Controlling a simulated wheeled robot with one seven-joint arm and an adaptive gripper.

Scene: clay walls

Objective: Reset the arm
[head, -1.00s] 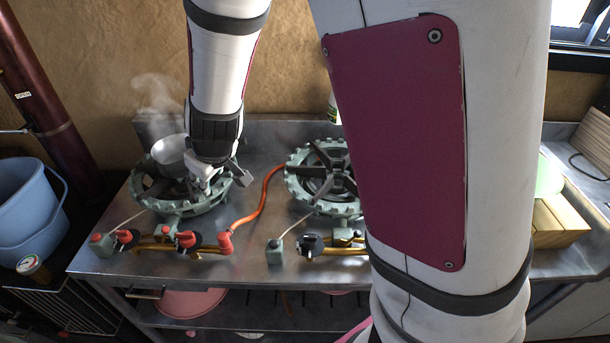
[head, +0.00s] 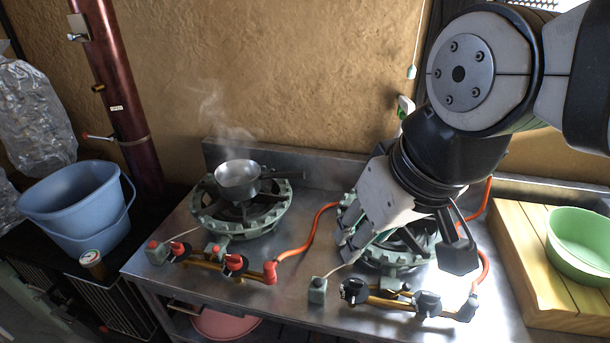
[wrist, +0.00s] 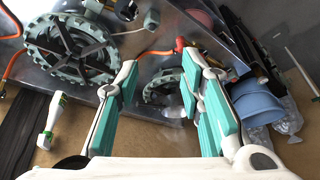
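My gripper (head: 408,248) is above the right burner (head: 395,255) in the head view and hides part of it. Its fingers are spread apart with nothing between them. The wrist view shows the green-padded fingers of my gripper (wrist: 158,85) open and empty. A small steaming pot (head: 238,180) sits upright on the left burner (head: 245,215), apart from my gripper.
Both burners stand on a steel counter (head: 300,240) with valves and orange hoses along its front. A blue bucket (head: 78,210) stands at left. A green bowl (head: 582,245) sits on wooden boards (head: 515,240) at right. A clay wall (head: 290,80) rises behind.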

